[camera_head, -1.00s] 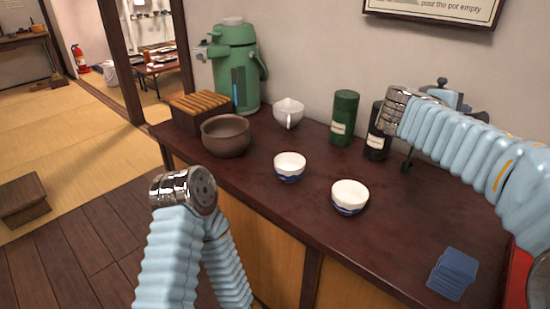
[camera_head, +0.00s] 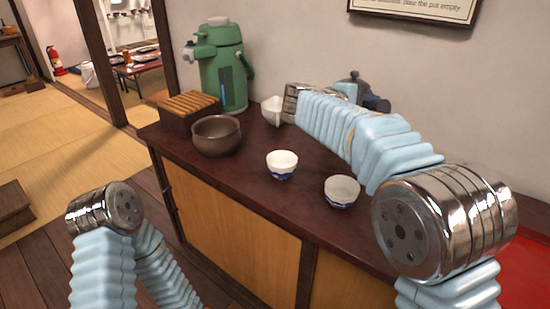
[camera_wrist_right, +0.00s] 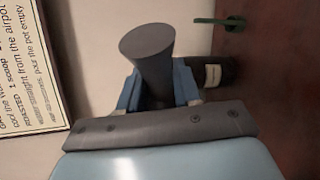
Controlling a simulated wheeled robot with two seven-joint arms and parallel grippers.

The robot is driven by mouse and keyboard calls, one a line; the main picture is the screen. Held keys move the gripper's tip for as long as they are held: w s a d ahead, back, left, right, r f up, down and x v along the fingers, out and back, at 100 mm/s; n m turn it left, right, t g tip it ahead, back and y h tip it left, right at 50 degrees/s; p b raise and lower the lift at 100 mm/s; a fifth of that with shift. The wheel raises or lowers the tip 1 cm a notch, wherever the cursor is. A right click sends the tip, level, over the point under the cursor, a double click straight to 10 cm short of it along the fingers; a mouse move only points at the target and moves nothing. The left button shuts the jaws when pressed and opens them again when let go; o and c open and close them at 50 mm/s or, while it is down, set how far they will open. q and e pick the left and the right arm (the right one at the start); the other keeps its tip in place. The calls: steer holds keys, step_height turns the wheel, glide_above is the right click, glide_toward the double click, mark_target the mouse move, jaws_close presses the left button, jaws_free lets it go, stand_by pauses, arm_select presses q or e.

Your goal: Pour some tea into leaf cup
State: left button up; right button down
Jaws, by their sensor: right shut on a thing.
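My right gripper (camera_wrist_right: 158,90) is shut on the dark grey handle (camera_wrist_right: 148,42) of a teapot. In the head view the dark teapot (camera_head: 368,98) shows partly behind my right arm, held above the back of the counter. Its spout and lid are hard to make out. Two white cups with blue bases stand upright on the counter, a left cup (camera_head: 282,164) and a right cup (camera_head: 341,191). I cannot make out a leaf mark on either. The right cup's inside looks greyer. My left gripper is out of view.
A brown bowl (camera_head: 216,136), a white spouted pitcher (camera_head: 271,110), a green airpot (camera_head: 222,70) and a slatted wooden box (camera_head: 188,112) stand at the counter's left. In the right wrist view, a dark labelled canister (camera_wrist_right: 215,72) and a green scoop (camera_wrist_right: 222,21) show below.

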steer(key=shift+r, duration=0.1)
steer(key=shift+a+f, duration=0.1)
steer(key=shift+f, duration=0.35)
step_height(320, 180, down, 9)
steer(key=a+t+h+b, duration=0.1)
steer(key=h+b, duration=0.1)
steer(key=b, duration=0.4)
steer(key=shift+s+a+r+n+t+h+b, duration=0.15)
steer(key=shift+s+a+r+t+h+b, duration=0.25)
steer(key=shift+a+r, duration=0.2)
steer(key=shift+s+a+r+n+t+h+b, duration=0.25)
steer(key=shift+s+a+r+t+h, duration=0.1)
steer(key=shift+a+r+h, duration=0.25)
steer(key=shift+s+a+r+n+t+h+b, duration=0.1)
steer(key=shift+s+a+r+t+h+b, duration=0.3)
steer(key=shift+a, duration=0.3)
steer(key=shift+r, duration=0.1)
steer(key=shift+s+a+r, duration=0.1)
steer(key=shift+a, duration=0.2)
